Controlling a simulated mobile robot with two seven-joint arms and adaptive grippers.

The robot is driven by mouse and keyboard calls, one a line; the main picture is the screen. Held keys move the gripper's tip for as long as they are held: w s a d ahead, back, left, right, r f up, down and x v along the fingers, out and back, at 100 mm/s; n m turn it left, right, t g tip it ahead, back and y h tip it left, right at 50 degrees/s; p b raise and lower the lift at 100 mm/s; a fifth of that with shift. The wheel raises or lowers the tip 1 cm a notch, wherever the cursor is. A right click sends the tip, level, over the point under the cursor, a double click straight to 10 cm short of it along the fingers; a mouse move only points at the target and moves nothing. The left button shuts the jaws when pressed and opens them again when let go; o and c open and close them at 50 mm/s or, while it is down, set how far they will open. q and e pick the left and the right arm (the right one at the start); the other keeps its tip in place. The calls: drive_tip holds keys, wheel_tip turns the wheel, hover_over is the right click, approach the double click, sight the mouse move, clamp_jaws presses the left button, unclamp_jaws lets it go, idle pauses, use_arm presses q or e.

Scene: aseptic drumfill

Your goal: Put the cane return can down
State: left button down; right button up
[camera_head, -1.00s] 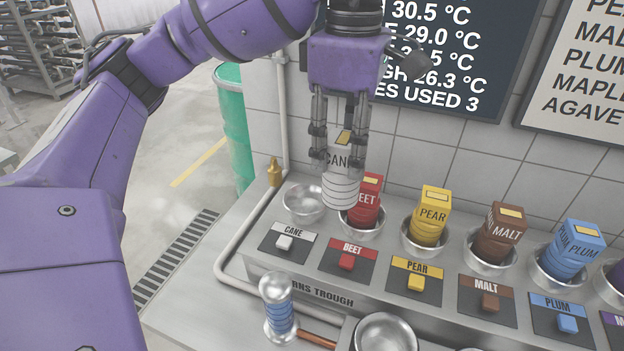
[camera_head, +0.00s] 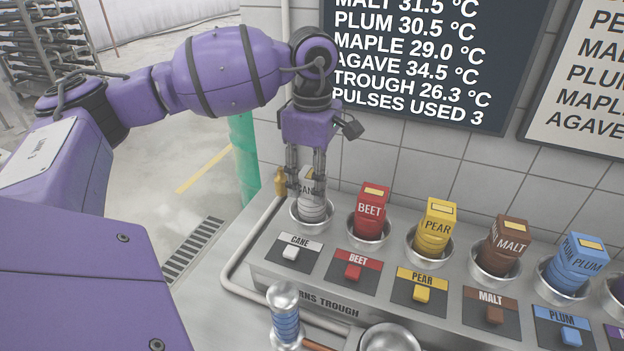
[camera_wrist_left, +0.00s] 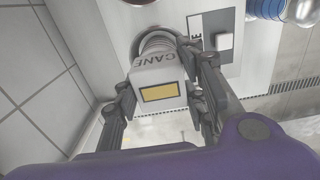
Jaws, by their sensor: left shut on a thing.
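The cane can (camera_head: 313,205) is white-grey, with a ribbed lower body, a square upper part marked CANE and a yellow patch on top. My left gripper (camera_head: 306,180) is shut on its upper part from above. The can stands about upright with its lower end inside the metal cup (camera_head: 296,214) behind the CANE label. In the left wrist view the cane can (camera_wrist_left: 158,84) sits between the two fingers (camera_wrist_left: 160,100). Whether its base touches the cup's bottom is hidden. My right gripper does not show.
The red BEET can (camera_head: 369,212), yellow PEAR can (camera_head: 434,228), brown MALT can (camera_head: 503,246) and blue PLUM can (camera_head: 574,264) stand in cups to the right. A brass fitting (camera_head: 281,182) is close left of the gripper. A tiled wall (camera_head: 390,165) rises behind.

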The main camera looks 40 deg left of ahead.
use_arm(q)
drive_tip(key=shift+f, duration=0.4)
drive_tip(key=c, duration=1.1)
unclamp_jaws()
wheel_tip(320, 180, up, 12)
drive_tip(key=shift+r, duration=0.2)
